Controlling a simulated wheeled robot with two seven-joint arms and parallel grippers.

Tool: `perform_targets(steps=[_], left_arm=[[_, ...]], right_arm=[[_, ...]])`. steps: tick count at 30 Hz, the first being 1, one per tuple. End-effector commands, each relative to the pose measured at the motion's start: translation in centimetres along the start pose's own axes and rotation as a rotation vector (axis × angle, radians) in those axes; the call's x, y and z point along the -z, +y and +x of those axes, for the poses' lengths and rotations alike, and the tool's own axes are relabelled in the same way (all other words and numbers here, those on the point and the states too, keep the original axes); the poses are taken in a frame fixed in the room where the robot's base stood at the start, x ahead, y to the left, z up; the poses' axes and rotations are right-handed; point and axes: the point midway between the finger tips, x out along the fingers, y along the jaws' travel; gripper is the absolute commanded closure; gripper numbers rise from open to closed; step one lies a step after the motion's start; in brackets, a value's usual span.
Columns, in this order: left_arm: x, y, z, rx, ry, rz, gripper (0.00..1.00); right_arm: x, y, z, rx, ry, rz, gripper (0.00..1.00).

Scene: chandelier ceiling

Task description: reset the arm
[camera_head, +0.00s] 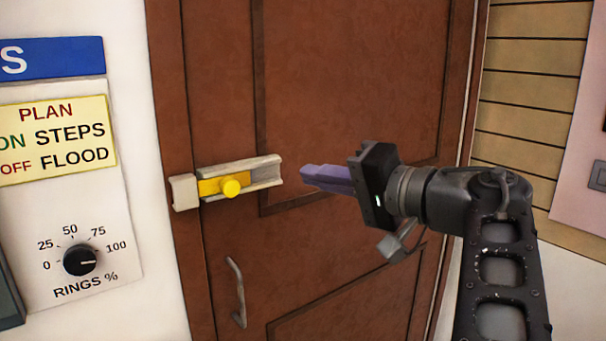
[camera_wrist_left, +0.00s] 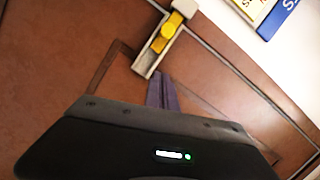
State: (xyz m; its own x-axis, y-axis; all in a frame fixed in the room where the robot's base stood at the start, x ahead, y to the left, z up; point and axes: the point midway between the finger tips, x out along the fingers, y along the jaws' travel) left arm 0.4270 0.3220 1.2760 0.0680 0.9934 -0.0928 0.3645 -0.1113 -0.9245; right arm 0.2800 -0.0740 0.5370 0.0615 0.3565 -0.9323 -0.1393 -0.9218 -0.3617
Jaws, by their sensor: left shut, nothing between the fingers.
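My left gripper (camera_head: 308,175) has purple fingers, pressed together and empty. It is in front of the brown door, to the right of the door bolt and apart from it in the head view. In the left wrist view, the gripper's fingers (camera_wrist_left: 161,88) point toward the bolt's channel. The bolt has a yellow slide with a round knob (camera_head: 231,187) in a pale channel (camera_head: 262,172); the knob also shows in the left wrist view (camera_wrist_left: 168,31). The slide's left end meets the pale catch (camera_head: 184,193); I cannot tell how deep it goes. My right gripper is not in view.
The brown door (camera_head: 350,70) fills the middle, with a grey handle (camera_head: 237,290) below the bolt. A wall panel with a black dial (camera_head: 80,260) and a yellow sign (camera_head: 55,138) is at left. Wooden slats (camera_head: 530,90) are at right. Open space lies before the door.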

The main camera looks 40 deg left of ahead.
Motion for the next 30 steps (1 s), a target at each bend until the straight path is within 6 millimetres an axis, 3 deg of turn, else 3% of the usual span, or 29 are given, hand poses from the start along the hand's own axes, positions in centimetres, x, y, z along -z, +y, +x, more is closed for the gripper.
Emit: perform_targets(steps=[17, 20, 23, 26, 29, 30], left_arm=[[0.0, 0.0, -0.1, -0.001, 0.000, -0.001, 1.00], [-0.1, 0.1, 0.5, -0.026, 0.005, -0.006, 1.00], [-0.3, 0.6, 2.4, -0.111, 0.019, -0.022, 1.00], [-0.7, 2.5, 5.7, -0.270, 0.047, -0.051, 1.00], [-0.8, 7.0, 9.3, -0.505, 0.089, -0.092, 1.00], [-0.8, 9.7, 10.5, -0.615, 0.107, -0.111, 1.00]], right_arm=[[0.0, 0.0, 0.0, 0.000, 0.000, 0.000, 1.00], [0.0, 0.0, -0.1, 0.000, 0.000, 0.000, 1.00], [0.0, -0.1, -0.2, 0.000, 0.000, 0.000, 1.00], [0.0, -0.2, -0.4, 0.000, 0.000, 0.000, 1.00], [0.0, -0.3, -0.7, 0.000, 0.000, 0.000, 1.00], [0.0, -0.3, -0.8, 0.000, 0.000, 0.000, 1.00]])
